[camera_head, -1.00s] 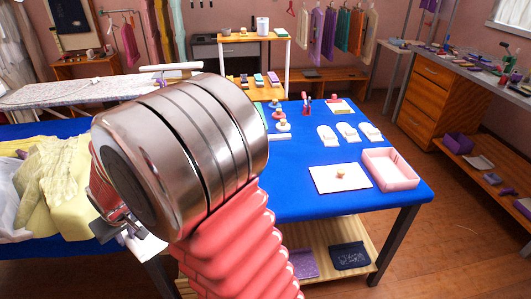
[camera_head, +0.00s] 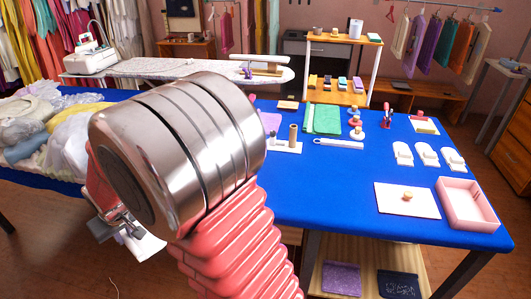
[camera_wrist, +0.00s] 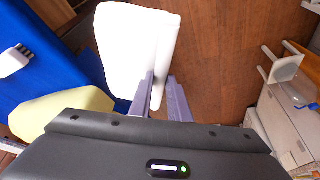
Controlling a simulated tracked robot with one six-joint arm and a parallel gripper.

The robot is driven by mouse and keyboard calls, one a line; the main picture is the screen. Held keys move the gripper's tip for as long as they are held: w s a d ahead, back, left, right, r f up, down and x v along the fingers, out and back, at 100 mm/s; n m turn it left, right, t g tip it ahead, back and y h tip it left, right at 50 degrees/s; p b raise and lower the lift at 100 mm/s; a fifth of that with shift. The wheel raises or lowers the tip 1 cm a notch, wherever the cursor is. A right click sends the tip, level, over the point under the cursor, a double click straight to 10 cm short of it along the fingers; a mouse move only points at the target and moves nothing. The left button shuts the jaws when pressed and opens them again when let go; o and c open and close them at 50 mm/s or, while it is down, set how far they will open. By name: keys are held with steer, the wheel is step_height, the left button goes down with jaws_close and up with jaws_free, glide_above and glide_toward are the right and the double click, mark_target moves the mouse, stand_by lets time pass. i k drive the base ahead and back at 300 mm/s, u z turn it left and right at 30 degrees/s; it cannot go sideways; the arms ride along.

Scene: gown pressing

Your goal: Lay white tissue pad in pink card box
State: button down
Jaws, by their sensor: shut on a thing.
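The white tissue pad (camera_wrist: 137,50) is held between the two fingers of my gripper (camera_wrist: 161,92) in the wrist view, hanging over brown floor beside the blue table. In the head view my gripper (camera_head: 122,232) is low at the left, partly hidden by my arm, and a bit of the white pad (camera_head: 150,247) shows beside it. The pink card box (camera_head: 481,221) stands open at the right end of the blue table, far to the right of my gripper. Its inside looks empty from this view.
A white lid-like panel with a knob (camera_head: 390,204) lies left of the box. Three white pieces (camera_head: 427,155) lie behind it. Clothes and plastic bags (camera_head: 66,140) are heaped at the table's left. The blue table (camera_head: 320,190) has bare room in the middle.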

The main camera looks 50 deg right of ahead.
mark_target(463, 207)
steer(key=u, duration=0.3)
steer(key=k, duration=1.55)
steer(key=u, duration=1.95)
steer(key=i, duration=0.1)
steer(key=z, duration=3.75)
